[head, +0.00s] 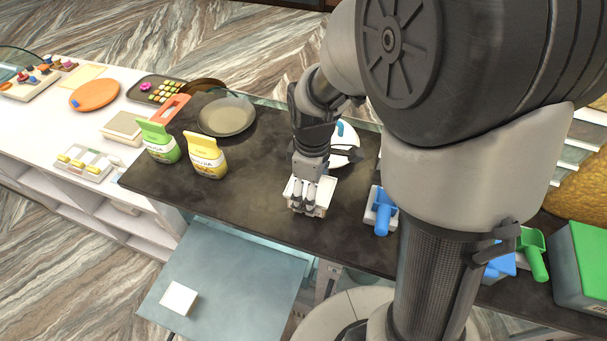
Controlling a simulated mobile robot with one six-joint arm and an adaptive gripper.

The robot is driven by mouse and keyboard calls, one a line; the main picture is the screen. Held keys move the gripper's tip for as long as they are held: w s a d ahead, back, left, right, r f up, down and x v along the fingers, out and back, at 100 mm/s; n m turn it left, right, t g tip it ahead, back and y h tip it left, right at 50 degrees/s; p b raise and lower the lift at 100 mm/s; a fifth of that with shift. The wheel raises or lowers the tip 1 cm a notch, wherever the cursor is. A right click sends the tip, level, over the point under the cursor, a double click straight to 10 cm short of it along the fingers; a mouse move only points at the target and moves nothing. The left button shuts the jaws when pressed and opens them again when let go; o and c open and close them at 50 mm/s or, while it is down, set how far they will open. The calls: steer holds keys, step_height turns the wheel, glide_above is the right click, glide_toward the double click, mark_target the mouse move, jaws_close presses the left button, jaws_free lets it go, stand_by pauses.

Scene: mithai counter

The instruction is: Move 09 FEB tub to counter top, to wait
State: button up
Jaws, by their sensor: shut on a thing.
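My gripper (301,206) points down over the dark counter top (255,200) and is shut on a white tub (322,195). The tub is at or just above the counter surface; I cannot tell whether it touches. The fingers cover part of it, and no date on it is readable. Another white box-like tub (180,298) sits on the blue-grey panel (235,275) below the counter's front edge. Its label is not readable either.
Green (158,142) and yellow (206,156) pouches stand left of my gripper, with a pan (227,116) behind them. A blue scoop (382,210) is close on the right. A white plate (345,145) is behind my gripper. Bare counter lies between the yellow pouch and the tub.

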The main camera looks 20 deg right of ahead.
steer(key=shift+f, duration=2)
steer(key=shift+f, duration=0.2)
steer(key=o, duration=1.2)
steer(key=shift+c, duration=0.2)
